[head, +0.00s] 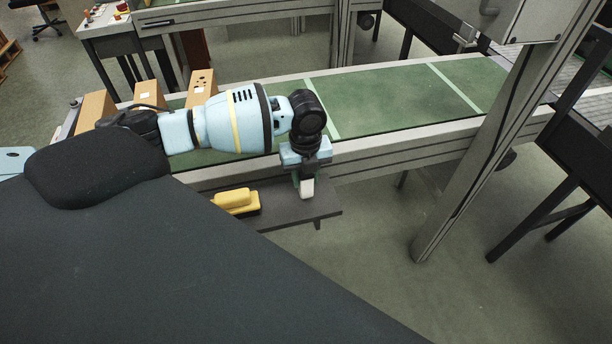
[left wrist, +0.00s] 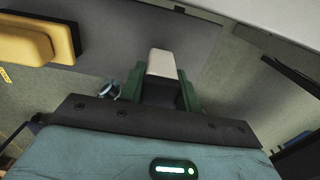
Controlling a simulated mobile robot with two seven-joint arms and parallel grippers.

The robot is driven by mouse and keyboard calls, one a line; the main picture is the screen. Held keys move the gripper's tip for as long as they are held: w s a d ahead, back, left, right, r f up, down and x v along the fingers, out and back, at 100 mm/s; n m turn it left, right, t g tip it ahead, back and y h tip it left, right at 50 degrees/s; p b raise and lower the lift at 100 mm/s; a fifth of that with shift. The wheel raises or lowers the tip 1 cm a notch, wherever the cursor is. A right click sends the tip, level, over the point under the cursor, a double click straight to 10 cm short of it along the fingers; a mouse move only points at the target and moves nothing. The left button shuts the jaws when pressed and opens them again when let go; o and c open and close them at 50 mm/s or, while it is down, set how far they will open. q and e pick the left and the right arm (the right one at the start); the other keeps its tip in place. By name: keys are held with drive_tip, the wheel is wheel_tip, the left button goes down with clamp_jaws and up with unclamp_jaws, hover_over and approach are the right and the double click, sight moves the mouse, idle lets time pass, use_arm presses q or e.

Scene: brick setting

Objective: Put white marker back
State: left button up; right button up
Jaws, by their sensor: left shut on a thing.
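The white marker (head: 307,188) shows as a short pale block below my left gripper (head: 303,176) in the head view. In the left wrist view the white marker (left wrist: 161,63) sits between the green fingers of my left gripper (left wrist: 163,85), which is shut on it. It is over the right part of a small dark grey shelf (head: 318,207) on the conveyor's near side. I cannot tell whether the marker touches the shelf. My right gripper is not in view.
A yellow object (head: 237,201) lies on the shelf left of the marker; it also shows in the left wrist view (left wrist: 35,42). Several cardboard boxes (head: 150,93) stand on the green conveyor (head: 400,95) behind. A grey post (head: 480,150) rises at the right.

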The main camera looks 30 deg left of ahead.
use_arm(q)
drive_tip(key=shift+f, duration=0.25)
drive_tip(key=o, duration=0.8)
wheel_tip(320, 180, up, 12)
drive_tip(key=shift+r+p, duration=0.15)
drive_tip(key=shift+p, duration=0.15)
